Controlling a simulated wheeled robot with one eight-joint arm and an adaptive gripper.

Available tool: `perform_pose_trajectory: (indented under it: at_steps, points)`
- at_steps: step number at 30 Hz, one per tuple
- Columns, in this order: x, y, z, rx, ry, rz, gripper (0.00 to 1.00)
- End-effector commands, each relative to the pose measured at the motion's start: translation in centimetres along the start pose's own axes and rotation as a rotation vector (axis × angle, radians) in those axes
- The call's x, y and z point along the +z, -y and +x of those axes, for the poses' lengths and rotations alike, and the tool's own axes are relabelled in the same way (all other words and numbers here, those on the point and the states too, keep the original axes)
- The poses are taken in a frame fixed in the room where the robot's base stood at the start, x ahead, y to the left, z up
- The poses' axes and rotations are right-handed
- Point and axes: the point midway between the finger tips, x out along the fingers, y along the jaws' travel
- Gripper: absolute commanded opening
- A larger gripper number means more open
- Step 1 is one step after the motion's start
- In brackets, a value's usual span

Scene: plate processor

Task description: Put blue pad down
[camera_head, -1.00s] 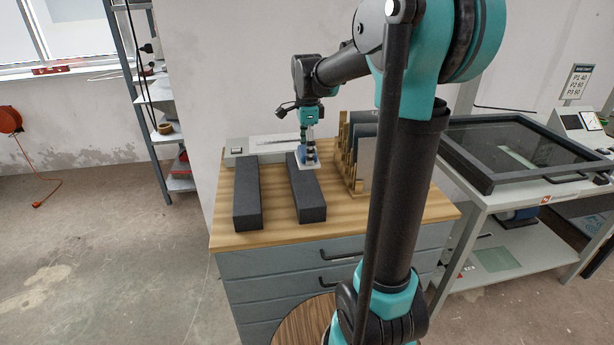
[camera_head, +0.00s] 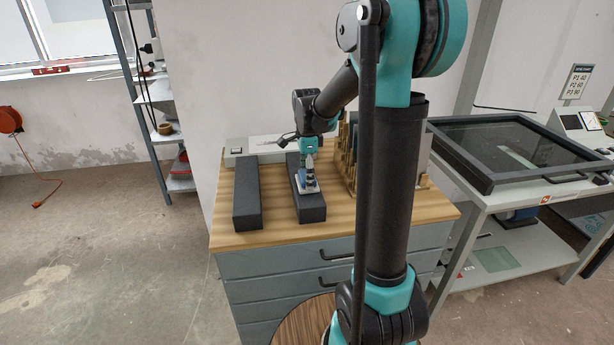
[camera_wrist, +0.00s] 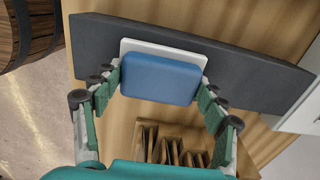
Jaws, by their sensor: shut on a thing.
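The blue pad (camera_wrist: 160,78) has a white base plate (camera_wrist: 140,45) and shows between my gripper's fingers in the wrist view. My gripper (camera_wrist: 162,85) is shut on the pad. In the head view my gripper (camera_head: 309,178) is over the front half of the right dark foam block (camera_head: 312,212), with the pad (camera_head: 307,185) at or just above the block's top. I cannot tell whether the pad touches the block. The same dark block (camera_wrist: 255,80) runs behind the pad in the wrist view.
A second dark block (camera_head: 247,200) lies to the left on the wooden cabinet top (camera_head: 278,215). A wooden slotted rack (camera_wrist: 175,145) with upright plates stands to the right of the blocks. A grey ruler-like device (camera_head: 262,146) lies at the back. A glass-lidded machine (camera_head: 520,150) stands at right.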

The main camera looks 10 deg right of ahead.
Motion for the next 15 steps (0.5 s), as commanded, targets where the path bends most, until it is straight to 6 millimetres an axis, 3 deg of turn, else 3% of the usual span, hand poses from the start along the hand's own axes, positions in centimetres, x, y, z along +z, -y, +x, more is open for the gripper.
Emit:
perform_pose_trajectory:
  at_steps: [2, 3, 6, 8, 15]
  points:
    - [0.0, 0.02, 0.22, 0.0, 0.0, 0.0, 0.36]
    - [0.0, 0.02, 0.2, 0.0, 0.0, 0.0, 0.76]
    - [0.0, 0.02, 0.19, 0.0, 0.0, 0.0, 0.89]
    - [0.0, 0.02, 0.19, 0.0, 0.0, 0.0, 0.93]
    - [0.0, 0.01, 0.18, 0.0, 0.0, 0.0, 0.93]
